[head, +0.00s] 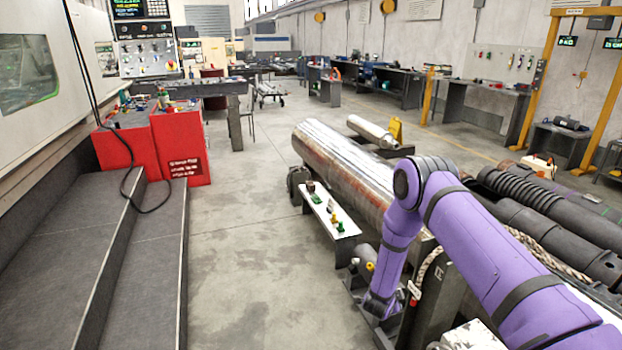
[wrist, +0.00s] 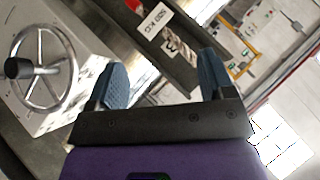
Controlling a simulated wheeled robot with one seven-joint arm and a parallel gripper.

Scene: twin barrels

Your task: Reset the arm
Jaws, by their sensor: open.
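My purple arm reaches in from the lower right of the head view and bends down at an elbow near the long metal cylinder. My gripper's fingers cannot be made out in the head view. In the wrist view my gripper (wrist: 160,84) shows two blue-grey padded fingers set wide apart on a dark bar. The gap between them is empty. Beyond the fingers is a dark beam (wrist: 125,35) with a white label (wrist: 152,24), apart from the fingers as far as I can tell. A handwheel (wrist: 45,68) with a black knob is on the left.
The long metal cylinder (head: 335,160) lies beside my arm, with a narrow white bench (head: 330,215) holding small items on its left. Dark pipes (head: 545,225) lie at right. A red cabinet (head: 180,147) and grey steps (head: 155,260) stand left. Open floor (head: 235,240) lies between.

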